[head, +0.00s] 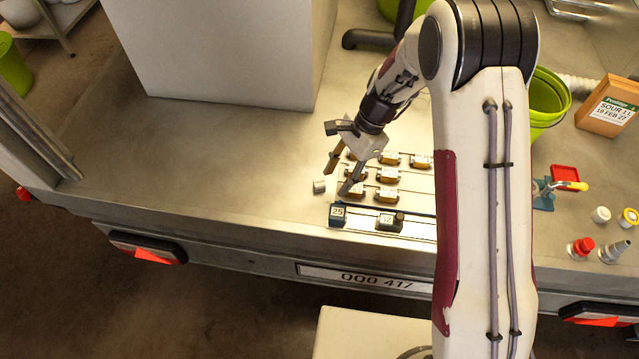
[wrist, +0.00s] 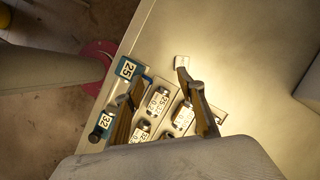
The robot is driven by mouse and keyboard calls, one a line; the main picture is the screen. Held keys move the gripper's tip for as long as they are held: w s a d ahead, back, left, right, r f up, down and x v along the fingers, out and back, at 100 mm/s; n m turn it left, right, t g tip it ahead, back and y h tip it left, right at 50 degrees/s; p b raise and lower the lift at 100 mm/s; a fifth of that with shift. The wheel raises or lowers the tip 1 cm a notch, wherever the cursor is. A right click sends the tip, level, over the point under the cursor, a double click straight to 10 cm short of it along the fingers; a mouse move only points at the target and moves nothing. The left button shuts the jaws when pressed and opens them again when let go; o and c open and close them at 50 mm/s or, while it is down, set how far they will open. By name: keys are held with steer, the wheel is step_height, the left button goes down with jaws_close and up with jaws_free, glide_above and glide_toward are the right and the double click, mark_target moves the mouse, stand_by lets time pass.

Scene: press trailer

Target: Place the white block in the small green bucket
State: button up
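The white block (head: 319,186) is a small pale piece lying on the metal bed, left of the rows of numbered blocks. It also shows in the wrist view (wrist: 182,61), just beyond the tip of the right-hand finger. My gripper (head: 339,180) is open and empty, pointing down just right of the block; in the wrist view its fingers (wrist: 160,76) are spread apart. The block is not between the fingers. A green bucket (head: 546,105) stands at the right, partly hidden by my arm. Another green container (head: 391,10) is cut off at the top.
Numbered yellow-and-white blocks (head: 387,194) sit in rows beside and under my gripper. A blue rail (head: 337,214) lies near the bed's front edge. A large white box (head: 230,50) stands behind left. The left bed is clear.

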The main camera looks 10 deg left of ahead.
mark_target(321, 182)
steer(key=w+m, duration=0.1)
steer(key=w+a+m, duration=0.1)
steer(key=w+r+m, duration=0.1)
steer(key=shift+a+t+y, duration=0.3)
steer(key=shift+t, duration=0.1)
steer(key=shift+x, duration=1.3)
steer(key=shift+f, duration=0.1)
steer(key=shift+x, duration=2.5)
steer(key=shift+w, duration=0.15)
